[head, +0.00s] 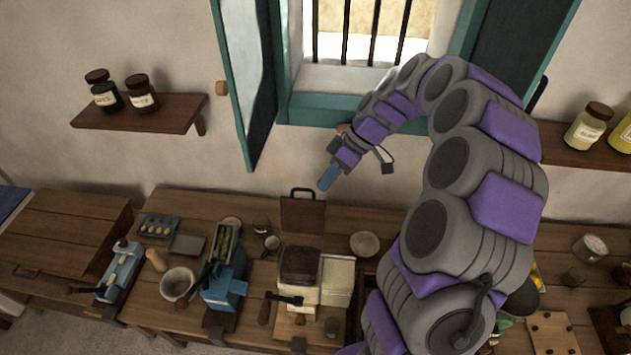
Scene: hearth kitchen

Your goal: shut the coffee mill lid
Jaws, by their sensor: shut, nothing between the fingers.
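The coffee mill appears to be the cream box (302,292) with a dark brown top, standing on the worktop at the middle of the head view. A dark crank-like handle shows at its front. A brown panel with a black handle, seemingly the mill lid (303,214), stands upright at the box's back edge, so it looks open. My gripper (326,180) has blue fingers, which are shut and empty. It hangs in front of the wall, above and slightly right of the lid in the picture, apart from it. My arm hides the worktop to the right.
A cream container (337,277) stands against the mill's right side. A teal device (225,287) and a white bowl (177,284) are to its left. A small bowl (364,244) sits behind right. The open teal shutter (243,80) juts out left of my gripper.

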